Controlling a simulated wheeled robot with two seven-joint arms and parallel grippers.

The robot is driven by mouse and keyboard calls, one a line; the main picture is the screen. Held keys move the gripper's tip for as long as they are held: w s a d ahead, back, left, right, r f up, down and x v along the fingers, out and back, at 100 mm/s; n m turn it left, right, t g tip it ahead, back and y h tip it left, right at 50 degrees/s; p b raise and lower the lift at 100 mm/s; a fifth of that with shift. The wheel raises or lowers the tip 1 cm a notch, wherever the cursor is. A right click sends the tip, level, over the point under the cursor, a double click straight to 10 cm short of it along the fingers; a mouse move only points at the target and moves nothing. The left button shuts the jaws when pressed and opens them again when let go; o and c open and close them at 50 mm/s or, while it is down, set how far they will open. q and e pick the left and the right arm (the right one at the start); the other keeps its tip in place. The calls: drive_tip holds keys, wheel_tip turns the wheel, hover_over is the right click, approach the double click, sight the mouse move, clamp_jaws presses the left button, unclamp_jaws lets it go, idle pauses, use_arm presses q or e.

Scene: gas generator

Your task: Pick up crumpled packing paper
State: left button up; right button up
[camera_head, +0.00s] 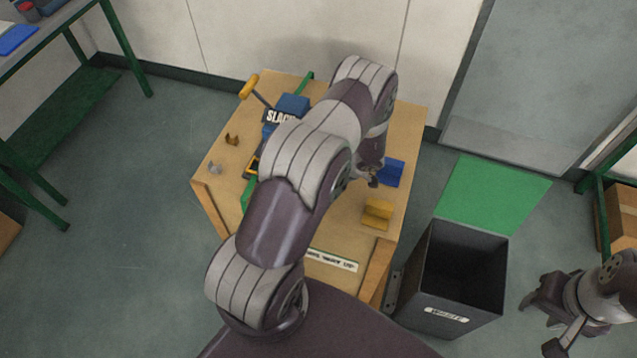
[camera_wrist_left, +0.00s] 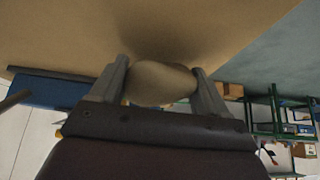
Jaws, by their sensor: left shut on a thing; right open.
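A pale tan, rounded lump, which appears to be the crumpled packing paper (camera_wrist_left: 160,84), sits between the fingers of my left gripper (camera_wrist_left: 160,68) in the left wrist view. The fingers are shut on it, and a tan surface shows close by. In the head view my left arm reaches over the wooden table (camera_head: 223,200), and its gripper (camera_head: 373,180) is mostly hidden behind the wrist. The paper cannot be made out there. My right gripper (camera_head: 545,318) is open at the lower right, beside the bin, away from the table.
A dark waste bin (camera_head: 440,290) stands right of the table, with a green floor patch (camera_head: 495,192) behind it. A blue block (camera_head: 391,173), a yellow block (camera_head: 378,214) and small pieces lie on the table. A green-framed bench (camera_head: 125,45) stands at left.

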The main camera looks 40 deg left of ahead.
use_arm(q)
drive_tip(key=w+d+r, duration=0.2)
drive_tip(key=d+r, duration=0.2)
drive_tip(key=d, duration=0.2)
drive_tip(key=w+d+r+b, duration=0.1)
drive_tip(key=w+d+r, duration=0.1)
drive_tip(key=d, duration=0.5)
drive_tip(key=shift+r, duration=0.85)
